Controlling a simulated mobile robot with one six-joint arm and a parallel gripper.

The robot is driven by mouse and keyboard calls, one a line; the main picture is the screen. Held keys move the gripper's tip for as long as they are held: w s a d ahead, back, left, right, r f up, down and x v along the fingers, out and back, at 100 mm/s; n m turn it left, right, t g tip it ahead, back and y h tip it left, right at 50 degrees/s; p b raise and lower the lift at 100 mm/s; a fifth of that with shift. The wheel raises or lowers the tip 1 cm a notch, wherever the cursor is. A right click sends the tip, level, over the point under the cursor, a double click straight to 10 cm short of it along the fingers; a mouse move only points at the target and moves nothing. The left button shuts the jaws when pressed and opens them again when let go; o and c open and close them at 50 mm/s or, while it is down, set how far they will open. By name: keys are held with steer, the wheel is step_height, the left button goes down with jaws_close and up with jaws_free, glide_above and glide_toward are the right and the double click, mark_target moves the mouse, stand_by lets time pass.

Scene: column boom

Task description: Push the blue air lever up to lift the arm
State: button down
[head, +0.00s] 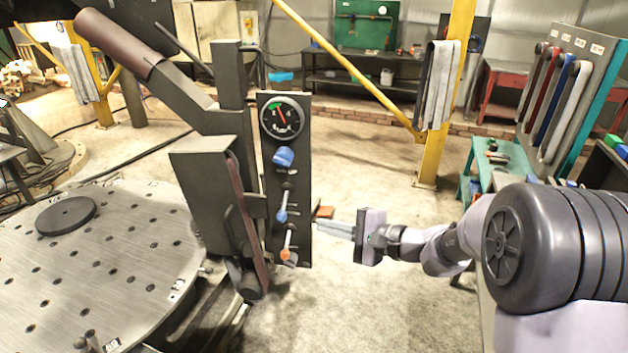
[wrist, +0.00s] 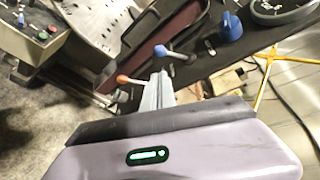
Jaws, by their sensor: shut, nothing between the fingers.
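The dark control panel (head: 300,185) stands upright on the column. Its blue air lever (head: 282,215) sits below a blue knob (head: 283,157) and above an orange-tipped lever (head: 287,255). My gripper (head: 318,227) is shut and empty, to the right of the panel and slightly lower than the blue lever's tip. In the wrist view, the shut fingertips (wrist: 161,74) appear just below the blue lever's tip (wrist: 160,50), with the orange tip (wrist: 122,79) to the left. I cannot tell whether they touch the lever. The boom arm (head: 150,68) slopes up to the left.
A round gauge (head: 282,117) tops the panel. A perforated round metal table (head: 110,255) stands to the left. A yellow post (head: 445,110) with grey straps is behind, and a teal bench (head: 498,170) is at right. The floor behind my gripper is clear.

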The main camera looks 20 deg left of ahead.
mark_target(284, 204)
steer(key=x, duration=0.7)
steer(key=b+x, duration=0.1)
steer(key=x, duration=0.2)
steer(key=shift+w, duration=0.3)
